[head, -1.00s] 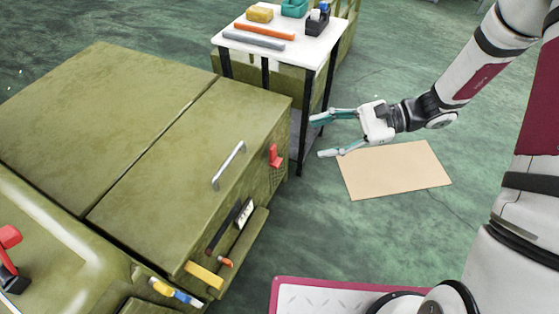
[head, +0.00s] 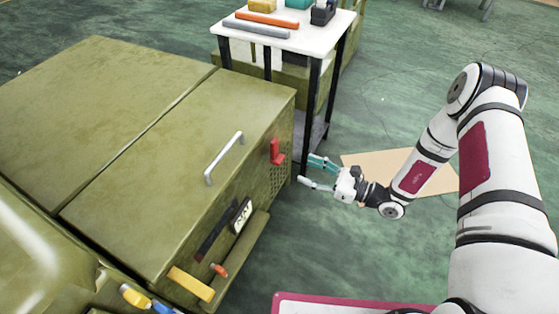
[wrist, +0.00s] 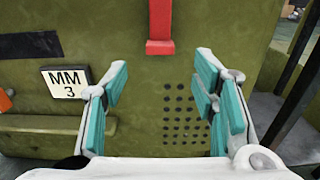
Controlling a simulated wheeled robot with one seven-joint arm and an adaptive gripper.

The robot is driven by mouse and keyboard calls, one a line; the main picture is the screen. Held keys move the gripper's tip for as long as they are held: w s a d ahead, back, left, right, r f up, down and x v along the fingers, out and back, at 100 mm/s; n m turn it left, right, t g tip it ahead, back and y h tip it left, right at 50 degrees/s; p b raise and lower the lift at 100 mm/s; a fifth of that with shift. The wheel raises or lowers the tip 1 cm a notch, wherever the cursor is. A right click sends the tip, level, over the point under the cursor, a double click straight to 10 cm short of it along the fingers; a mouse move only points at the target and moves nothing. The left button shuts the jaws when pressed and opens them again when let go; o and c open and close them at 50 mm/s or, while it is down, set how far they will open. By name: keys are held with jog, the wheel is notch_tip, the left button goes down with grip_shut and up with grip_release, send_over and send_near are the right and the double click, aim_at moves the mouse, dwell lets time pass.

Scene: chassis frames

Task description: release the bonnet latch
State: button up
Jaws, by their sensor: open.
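The bonnet latch looks to be the red lever (head: 277,151) on the front face of the olive-green body, near its right corner. It is upright, and its lower end also shows at the top of the wrist view (wrist: 160,30). My gripper (head: 306,170) is open and empty, just right of the latch and apart from it. In the wrist view its teal-padded fingers (wrist: 162,78) are spread, with the latch ahead between and above them. The bonnet (head: 165,185) lies flat and shut, with a silver handle (head: 224,158) near its front edge.
A white-topped table (head: 315,38) with tools stands behind, its dark leg close to my gripper. A number plate (head: 242,215), a yellow block (head: 191,284) and a bumper ledge (head: 240,255) are along the front. A tan mat (head: 375,163) lies on open floor.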

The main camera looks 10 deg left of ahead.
aim_at(283, 160)
jog(key=b+x, duration=0.2)
jog(key=x, duration=0.8)
jog(key=shift+a, duration=0.1)
grip_shut()
